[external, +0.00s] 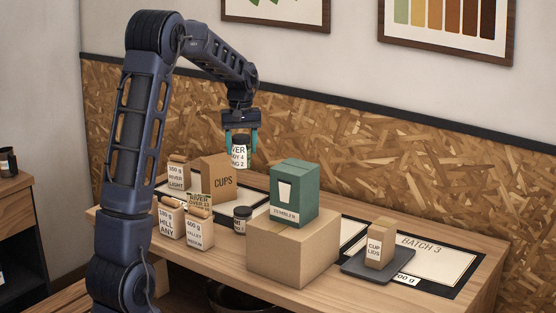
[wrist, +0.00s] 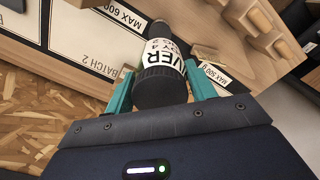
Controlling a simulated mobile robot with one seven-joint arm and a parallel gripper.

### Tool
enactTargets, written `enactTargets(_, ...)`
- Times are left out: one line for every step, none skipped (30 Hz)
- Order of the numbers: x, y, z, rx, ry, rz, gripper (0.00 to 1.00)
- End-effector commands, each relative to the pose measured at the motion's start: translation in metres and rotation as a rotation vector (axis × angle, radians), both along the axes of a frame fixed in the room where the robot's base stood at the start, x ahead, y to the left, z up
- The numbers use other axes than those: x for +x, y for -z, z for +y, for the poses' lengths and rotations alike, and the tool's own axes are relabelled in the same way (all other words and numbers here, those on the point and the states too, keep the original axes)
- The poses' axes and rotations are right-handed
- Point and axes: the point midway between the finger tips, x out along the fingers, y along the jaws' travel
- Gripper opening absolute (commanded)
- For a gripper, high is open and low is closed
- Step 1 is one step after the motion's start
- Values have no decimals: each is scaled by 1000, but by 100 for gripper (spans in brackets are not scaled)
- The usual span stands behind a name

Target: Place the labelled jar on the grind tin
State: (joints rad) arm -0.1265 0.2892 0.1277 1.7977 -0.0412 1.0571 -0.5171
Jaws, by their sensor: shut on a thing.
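My gripper (external: 240,139) has teal fingers shut on the labelled jar (external: 240,157), a dark-lidded jar with a white label starting "RIVER". It is held upright in the air above the back left of the bench. In the wrist view the jar (wrist: 160,75) sits between the fingers (wrist: 160,92), its dark lid towards me. A small dark tin or jar with a pale label (external: 242,220) stands on the bench below, left of the brown box; it may be the grind tin, but I cannot read its label.
A green tumbler box (external: 291,193) stands on a large brown box (external: 292,246), right of my gripper. A CUPS box (external: 216,181) and several labelled bags (external: 200,233) stand at left. A CUP LIDS box (external: 380,243) stands on a dark slab (external: 352,266) by the BATCH 3 mat (external: 445,262).

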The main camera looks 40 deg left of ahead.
Motion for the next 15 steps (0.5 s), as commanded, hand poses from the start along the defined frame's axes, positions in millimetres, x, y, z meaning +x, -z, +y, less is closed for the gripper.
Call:
enactTargets(-1, 12, 0, -1, 0, 4, 26)
enactTargets(-1, 18, 0, -1, -1, 2, 26)
enactTargets(-1, 27, 0, -1, -1, 4, 26)
enactTargets(0, 34, 0, 0, -1, 3, 26)
enactTargets(0, 40, 1, -1, -1, 4, 26)
enactTargets(-1, 49, 0, -1, -1, 4, 26)
enactTargets(-1, 55, 0, -1, -1, 2, 26)
enactTargets(-1, 61, 1, -1, -1, 4, 26)
enactTargets(0, 68, 1, -1, -1, 2, 26)
enactTargets(0, 73, 0, -1, 0, 2, 26)
enactTargets(-1, 78, 0, -1, 0, 2, 26)
enactTargets(0, 83, 0, -1, 0, 1, 26)
enactTargets(0, 86, 0, -1, 0, 1, 26)
enactTargets(0, 88, 0, -1, 0, 1, 26)
enactTargets(0, 91, 0, -1, 0, 1, 26)
